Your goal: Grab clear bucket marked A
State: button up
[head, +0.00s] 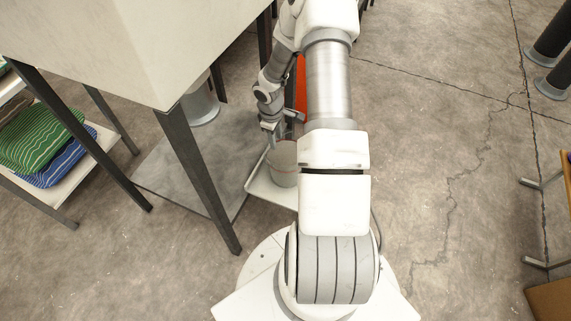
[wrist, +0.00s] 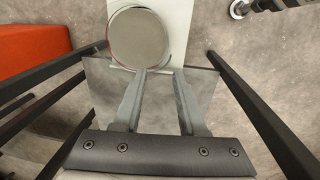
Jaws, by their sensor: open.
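A clear grey round bucket (head: 284,163) stands on a white tray (head: 262,190) low beside the dark-legged machine, partly hidden by my arm. In the wrist view the bucket (wrist: 138,38) shows from above with a round grey top, just beyond my gripper's fingertips. No letter is readable on it. My gripper (wrist: 160,72) is open, its two fingers apart with nothing between them. In the head view my gripper (head: 270,132) is small, just above and left of the bucket. I cannot tell whether a finger touches the rim.
A large pale hopper (head: 130,40) on dark legs stands at the left, with a grey plate (head: 180,170) below it. Striped green (head: 40,138) and blue pillows lie on a shelf at far left. An orange object (wrist: 35,42) is near the bucket. Open concrete floor lies right.

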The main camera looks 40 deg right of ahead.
aim_at(278, 163)
jog(key=shift+y, duration=0.3)
jog(key=f+b, duration=0.1)
jog(key=f, duration=0.3)
jog(key=f+b, duration=0.1)
jog(key=f, duration=0.4)
jog(key=f+b, duration=0.1)
jog(key=f, duration=0.4)
jog(key=shift+d+f, duration=0.25)
jog(key=shift+d+f+b, duration=0.15)
jog(key=shift+f+b, duration=1)
jog(key=shift+f, duration=2)
grip_shut()
jog(key=shift+w, duration=0.1)
